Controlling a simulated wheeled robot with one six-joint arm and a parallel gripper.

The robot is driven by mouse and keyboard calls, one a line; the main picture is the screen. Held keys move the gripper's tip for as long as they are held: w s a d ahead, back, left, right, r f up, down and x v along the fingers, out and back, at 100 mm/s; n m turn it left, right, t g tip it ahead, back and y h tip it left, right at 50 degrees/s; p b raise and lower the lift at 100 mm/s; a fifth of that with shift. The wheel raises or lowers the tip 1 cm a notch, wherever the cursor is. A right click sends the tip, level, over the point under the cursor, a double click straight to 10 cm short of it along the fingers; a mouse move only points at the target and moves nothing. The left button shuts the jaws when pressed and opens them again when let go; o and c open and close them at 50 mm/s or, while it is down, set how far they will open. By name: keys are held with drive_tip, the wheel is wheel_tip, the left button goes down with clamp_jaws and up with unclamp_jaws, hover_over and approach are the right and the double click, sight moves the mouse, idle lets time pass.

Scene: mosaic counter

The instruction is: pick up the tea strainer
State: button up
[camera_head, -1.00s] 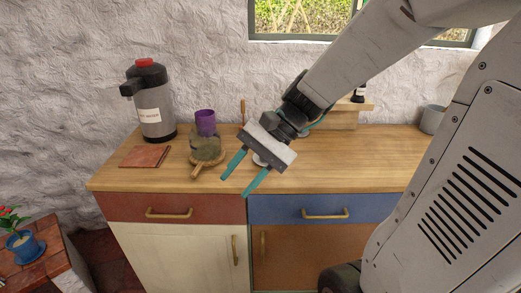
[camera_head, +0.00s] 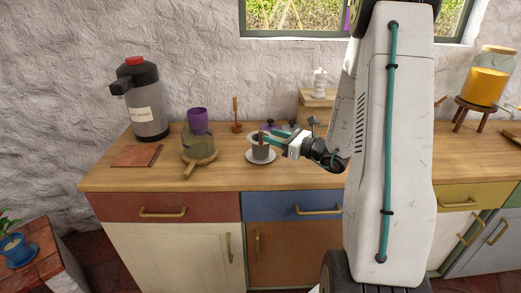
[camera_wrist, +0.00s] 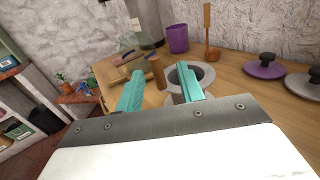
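The tea strainer (camera_head: 260,154) appears to be the grey round cup with a short wooden handle, standing on a white saucer (camera_head: 252,161) near the middle of the counter. Contact with the strainer cannot be told.
A wooden-handled tool (camera_head: 236,116) stands behind. Knobbed purple (camera_wrist: 264,69) and grey (camera_wrist: 303,84) discs lie close by.

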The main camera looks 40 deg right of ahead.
sight(261, 144)
drive_tip(key=x, duration=0.5)
drive_tip(key=shift+s+a+r, duration=0.1)
drive_tip(key=shift+a, duration=0.15)
clamp_jaws()
